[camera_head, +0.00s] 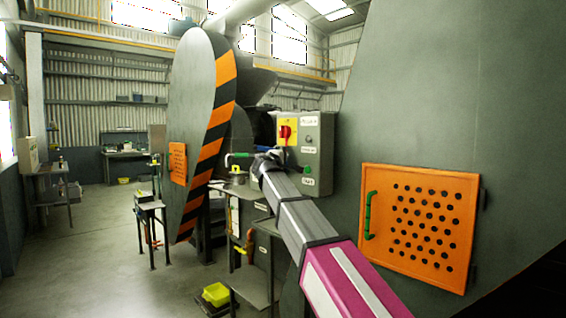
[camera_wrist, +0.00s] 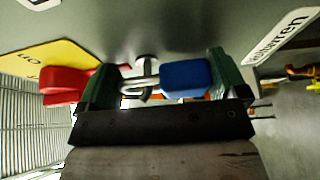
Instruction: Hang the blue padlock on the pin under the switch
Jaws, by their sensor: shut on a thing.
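The blue padlock (camera_wrist: 186,79) lies sideways between the green fingers of my gripper (camera_wrist: 162,75) in the wrist view. My gripper is shut on it. Its metal shackle (camera_wrist: 137,88) points left. A short metal pin (camera_wrist: 147,64) stands out of the panel just behind the shackle. The shackle overlaps the pin in the picture; I cannot tell whether it is around it or in front of it. The red switch (camera_wrist: 66,83) on its yellow plate (camera_wrist: 48,62) is to the left.
White labels lie flat on the panel, one at upper right (camera_wrist: 283,37). In the head view an orange perforated hatch (camera_head: 418,225) with a green handle is at right. A small table (camera_head: 150,206) stands at left, with open floor (camera_head: 90,240) beyond.

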